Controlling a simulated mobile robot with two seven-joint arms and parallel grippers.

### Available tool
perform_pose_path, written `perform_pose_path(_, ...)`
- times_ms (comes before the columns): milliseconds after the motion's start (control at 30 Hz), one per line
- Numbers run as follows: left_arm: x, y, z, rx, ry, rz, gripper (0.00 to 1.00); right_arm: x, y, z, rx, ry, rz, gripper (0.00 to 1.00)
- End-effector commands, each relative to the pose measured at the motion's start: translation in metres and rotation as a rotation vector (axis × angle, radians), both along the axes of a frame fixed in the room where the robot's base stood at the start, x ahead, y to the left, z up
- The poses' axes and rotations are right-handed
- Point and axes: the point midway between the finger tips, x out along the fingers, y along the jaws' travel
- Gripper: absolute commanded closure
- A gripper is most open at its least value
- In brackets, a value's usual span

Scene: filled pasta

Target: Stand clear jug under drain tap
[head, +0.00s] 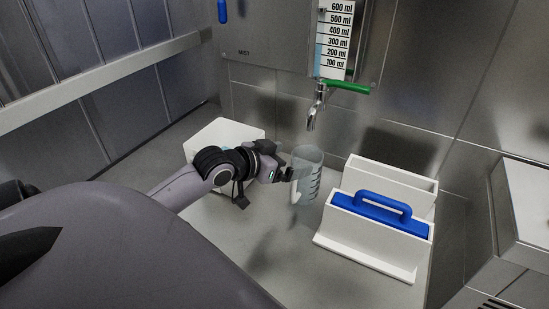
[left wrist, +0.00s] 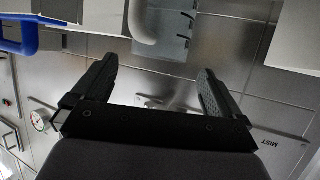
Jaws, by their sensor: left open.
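The clear jug (head: 311,183), with dark graduation marks, stands upright on the grey worktop. In the head view it appears just below the metal drain tap (head: 319,101), whose spout points down; I cannot tell whether they line up in depth. My left gripper (head: 287,174) is at the jug's left side, near its handle. In the left wrist view the jug (left wrist: 172,32) and its pale curved handle (left wrist: 139,22) show beyond the tips of my open left gripper (left wrist: 157,78). Contact is not clear. My right gripper is not in view.
White open holders (head: 364,252) with a blue-handled item (head: 385,208) stand right of the jug. A white container (head: 222,132) is behind my left wrist. A graduated gauge (head: 334,45) and green lever (head: 348,87) are above the tap. The front worktop is mostly clear.

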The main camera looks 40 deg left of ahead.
Motion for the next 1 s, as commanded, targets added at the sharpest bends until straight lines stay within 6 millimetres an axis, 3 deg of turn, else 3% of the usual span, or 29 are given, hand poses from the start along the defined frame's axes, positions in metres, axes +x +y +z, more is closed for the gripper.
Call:
perform_pose_path(100,-0.016,0.002,0.006,0.004,0.002,-0.002,0.0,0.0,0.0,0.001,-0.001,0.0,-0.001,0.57)
perform_pose_path(333,-0.034,0.005,0.014,0.001,0.001,-0.001,0.0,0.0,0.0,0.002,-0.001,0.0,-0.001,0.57)
perform_pose_path(1000,-0.038,0.006,0.016,0.0,-0.001,-0.001,0.0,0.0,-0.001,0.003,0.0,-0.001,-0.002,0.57)
